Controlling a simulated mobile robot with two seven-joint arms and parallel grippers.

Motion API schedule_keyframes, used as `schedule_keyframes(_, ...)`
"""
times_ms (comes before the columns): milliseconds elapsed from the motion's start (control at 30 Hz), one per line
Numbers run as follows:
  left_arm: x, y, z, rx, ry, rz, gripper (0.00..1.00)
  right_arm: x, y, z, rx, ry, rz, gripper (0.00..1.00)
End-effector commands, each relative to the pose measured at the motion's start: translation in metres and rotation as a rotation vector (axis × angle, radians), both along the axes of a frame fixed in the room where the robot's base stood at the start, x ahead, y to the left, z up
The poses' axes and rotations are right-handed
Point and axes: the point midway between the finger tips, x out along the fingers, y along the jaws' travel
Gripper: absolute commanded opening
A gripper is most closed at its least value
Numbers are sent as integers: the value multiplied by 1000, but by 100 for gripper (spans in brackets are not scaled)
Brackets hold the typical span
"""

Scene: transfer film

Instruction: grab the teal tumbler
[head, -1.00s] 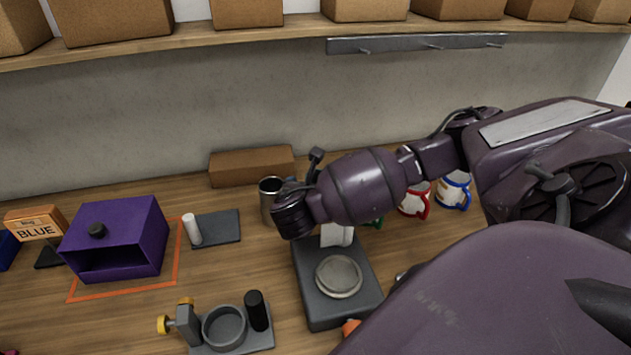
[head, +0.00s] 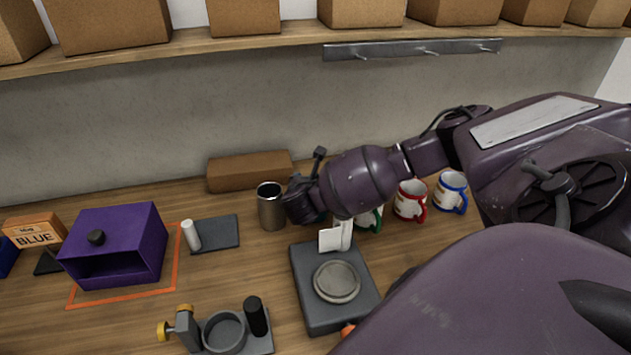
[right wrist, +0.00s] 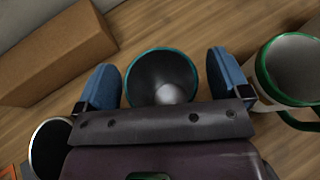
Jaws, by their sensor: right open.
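The teal tumbler (right wrist: 162,80) is seen from above in the right wrist view: a dark, empty-looking inside with a teal rim. My right gripper (right wrist: 165,82) is open, with one blue finger on each side of the tumbler. Small gaps show between the fingers and the rim, and the tumbler's lower part is hidden by the gripper body. In the head view my right gripper (head: 302,200) hides most or all of the tumbler. My left gripper is in neither view.
A steel tumbler (head: 271,208) stands just left of the gripper. A green-trimmed mug (right wrist: 288,72) is close on the right, with red (head: 410,200) and blue (head: 450,191) mugs beyond. A cardboard box (head: 249,170) lies behind. A scale (head: 318,312) stands in front.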

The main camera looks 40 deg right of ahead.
Motion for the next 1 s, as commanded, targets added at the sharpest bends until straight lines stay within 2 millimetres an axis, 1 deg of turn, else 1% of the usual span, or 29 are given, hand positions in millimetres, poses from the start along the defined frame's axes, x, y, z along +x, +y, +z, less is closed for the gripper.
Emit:
schedule_keyframes(133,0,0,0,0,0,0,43,0,0,0,0,0,0,95)
schedule_keyframes(167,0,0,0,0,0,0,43,0,0,0,0,0,0,93)
schedule_keyframes(500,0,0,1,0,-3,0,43,0,0,0,0,0,0,41)
schedule_keyframes(633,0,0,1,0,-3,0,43,0,0,0,0,0,0,22)
schedule_keyframes(867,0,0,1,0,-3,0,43,0,0,1,0,-1,0,22)
schedule_keyframes(1000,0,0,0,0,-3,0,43,0,-1,10,-1,-4,-1,22)
